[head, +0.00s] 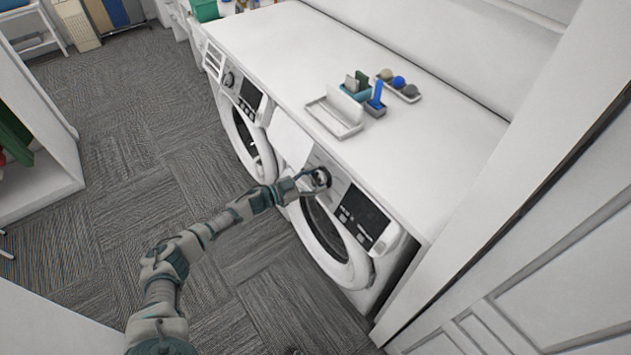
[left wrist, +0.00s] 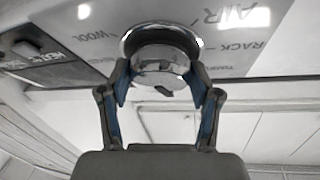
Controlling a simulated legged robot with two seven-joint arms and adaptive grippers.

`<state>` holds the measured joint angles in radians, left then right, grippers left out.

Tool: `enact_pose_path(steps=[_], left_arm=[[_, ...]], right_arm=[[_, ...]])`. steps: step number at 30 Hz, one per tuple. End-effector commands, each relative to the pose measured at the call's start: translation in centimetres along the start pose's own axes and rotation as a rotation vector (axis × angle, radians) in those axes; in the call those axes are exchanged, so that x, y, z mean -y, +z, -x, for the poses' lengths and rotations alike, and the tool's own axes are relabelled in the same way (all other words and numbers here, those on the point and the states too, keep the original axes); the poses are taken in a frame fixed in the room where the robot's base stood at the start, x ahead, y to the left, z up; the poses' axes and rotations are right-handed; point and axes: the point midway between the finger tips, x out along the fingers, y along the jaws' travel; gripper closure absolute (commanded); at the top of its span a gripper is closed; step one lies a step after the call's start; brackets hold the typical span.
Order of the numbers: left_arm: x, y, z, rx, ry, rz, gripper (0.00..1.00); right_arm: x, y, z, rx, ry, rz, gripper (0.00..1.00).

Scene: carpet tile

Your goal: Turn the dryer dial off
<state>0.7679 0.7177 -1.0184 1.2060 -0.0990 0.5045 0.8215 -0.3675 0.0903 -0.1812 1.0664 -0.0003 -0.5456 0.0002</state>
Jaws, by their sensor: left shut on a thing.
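The dryer (head: 335,235) is the nearer of two white front-loading machines under the counter. Its round silver dial (head: 322,178) sits on the front panel, left of a dark display. In the left wrist view the dial (left wrist: 160,62) fills the space between my fingers, and printed words such as "AIR", "RACK" and "WOOL" surround it. My left gripper (head: 313,180) reaches the panel from the left and is shut on the dial, one finger on each side. The dial's pointer position cannot be told. My right gripper is not in view.
A second machine (head: 245,120) stands further back on the left. The white counter (head: 270,45) above holds a white tray (head: 335,112), small blue and green containers, and a tray of balls (head: 398,86). Carpet floor (head: 130,130) is open at left. A white panelled door (head: 560,250) stands at right.

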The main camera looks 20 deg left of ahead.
Motion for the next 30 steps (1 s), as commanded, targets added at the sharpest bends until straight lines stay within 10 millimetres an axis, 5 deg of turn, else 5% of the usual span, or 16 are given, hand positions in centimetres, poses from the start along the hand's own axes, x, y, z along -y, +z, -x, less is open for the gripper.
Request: enact_pose_path(steps=[26,27,30], left_arm=[[0.10,0.05,0.04,0.010,0.078,-0.153,0.72],[0.10,0.05,0.04,0.010,0.078,-0.153,0.32],[0.07,0.03,0.03,0.009,0.078,-0.153,0.12]], right_arm=[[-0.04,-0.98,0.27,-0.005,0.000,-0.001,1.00],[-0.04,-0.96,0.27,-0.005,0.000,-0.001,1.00],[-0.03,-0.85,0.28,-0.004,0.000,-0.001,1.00]])
